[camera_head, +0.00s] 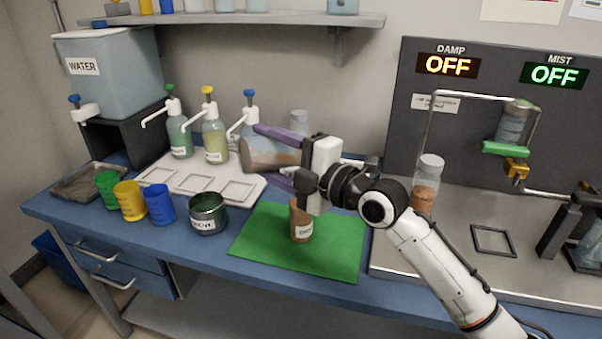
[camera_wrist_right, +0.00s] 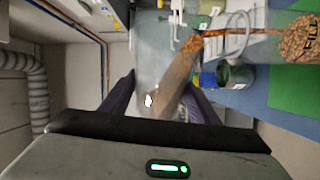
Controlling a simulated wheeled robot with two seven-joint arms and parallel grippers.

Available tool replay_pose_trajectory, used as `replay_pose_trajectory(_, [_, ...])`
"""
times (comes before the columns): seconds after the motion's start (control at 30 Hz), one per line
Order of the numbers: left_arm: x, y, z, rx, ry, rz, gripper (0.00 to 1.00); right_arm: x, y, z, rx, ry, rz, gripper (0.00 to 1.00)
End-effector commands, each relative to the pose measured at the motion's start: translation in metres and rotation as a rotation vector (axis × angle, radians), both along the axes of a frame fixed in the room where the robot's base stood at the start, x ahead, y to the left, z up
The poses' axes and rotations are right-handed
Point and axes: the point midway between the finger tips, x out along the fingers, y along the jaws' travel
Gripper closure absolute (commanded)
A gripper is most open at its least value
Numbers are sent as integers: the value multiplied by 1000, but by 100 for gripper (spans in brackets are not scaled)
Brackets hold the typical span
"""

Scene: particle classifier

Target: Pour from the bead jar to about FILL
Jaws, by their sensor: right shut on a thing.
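My right gripper (camera_head: 264,153) is shut on a clear bead jar (camera_head: 262,150) and holds it tipped nearly on its side above the green mat. In the wrist view the held jar (camera_wrist_right: 178,78) shows brown beads towards its mouth, and a thin stream of beads (camera_wrist_right: 238,30) runs from there. The stream leads to a jar marked FILL (camera_wrist_right: 300,40), which has brown beads in it. In the head view a labelled jar with brown beads (camera_head: 301,224) stands upright on the mat, partly hidden by my gripper. My left gripper is not in view.
A dark green beaker (camera_head: 207,212) and green, yellow and blue cups (camera_head: 130,201) stand left of the green mat (camera_head: 340,258). Pump bottles (camera_head: 214,140) stand on a white tray behind. A capped bead jar (camera_head: 425,187) stands on the right. The mat's front is clear.

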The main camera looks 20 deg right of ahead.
Motion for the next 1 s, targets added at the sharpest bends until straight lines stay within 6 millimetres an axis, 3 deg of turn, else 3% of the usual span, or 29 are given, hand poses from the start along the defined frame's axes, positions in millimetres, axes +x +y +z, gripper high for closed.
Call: replay_pose_trajectory(1.0, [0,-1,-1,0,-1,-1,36,1,-2,4,44,9,0,76])
